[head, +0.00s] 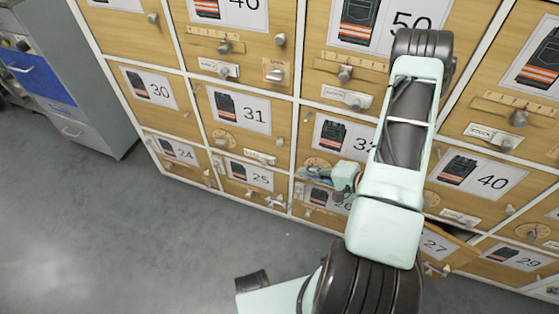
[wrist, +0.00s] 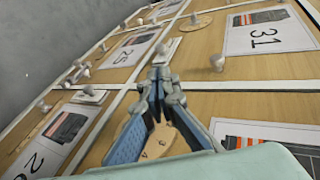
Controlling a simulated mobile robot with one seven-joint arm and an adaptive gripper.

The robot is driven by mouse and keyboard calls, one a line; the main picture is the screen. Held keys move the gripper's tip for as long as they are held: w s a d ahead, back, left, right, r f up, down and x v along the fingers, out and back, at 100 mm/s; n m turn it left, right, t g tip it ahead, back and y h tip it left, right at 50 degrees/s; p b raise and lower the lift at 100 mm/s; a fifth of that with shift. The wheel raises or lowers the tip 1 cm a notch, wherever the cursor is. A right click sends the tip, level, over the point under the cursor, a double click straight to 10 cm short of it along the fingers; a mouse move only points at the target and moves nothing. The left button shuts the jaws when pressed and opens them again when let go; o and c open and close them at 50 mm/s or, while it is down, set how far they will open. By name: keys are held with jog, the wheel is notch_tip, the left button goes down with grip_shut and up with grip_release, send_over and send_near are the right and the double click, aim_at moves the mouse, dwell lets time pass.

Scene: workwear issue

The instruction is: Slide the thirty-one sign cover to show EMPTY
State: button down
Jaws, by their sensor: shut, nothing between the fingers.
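The door numbered 31 (head: 225,97) carries a photo label (head: 241,113) of dark workwear with an orange band; the label shows in the wrist view too (wrist: 265,32). Low on this door is a small white sign with a sliding cover (head: 260,157). In the wrist view the sign (wrist: 168,50) lies just beyond my fingertips, with a small grey knob on it. Its word is too small to read. My gripper (head: 306,173) is shut and empty, right of and slightly below the sign in the head view. Its blue fingers converge in the wrist view (wrist: 161,74); contact is not clear.
Door 31 also has a round dial (head: 222,139) and a knob (wrist: 217,62). Door 25 (head: 249,175) is below it. My arm covers part of the doors to the right. Door 27 (head: 437,243) appears ajar. Grey floor (head: 190,240) lies open in front.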

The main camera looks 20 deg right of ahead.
jog(key=shift+a, duration=0.1)
jog(key=b, duration=0.5)
send_near(266, 164)
jog(key=x, duration=0.6)
jog(key=shift+w+a+f, duration=0.2)
jog(key=shift+w+f, duration=0.05)
jog(key=shift+f, duration=0.1)
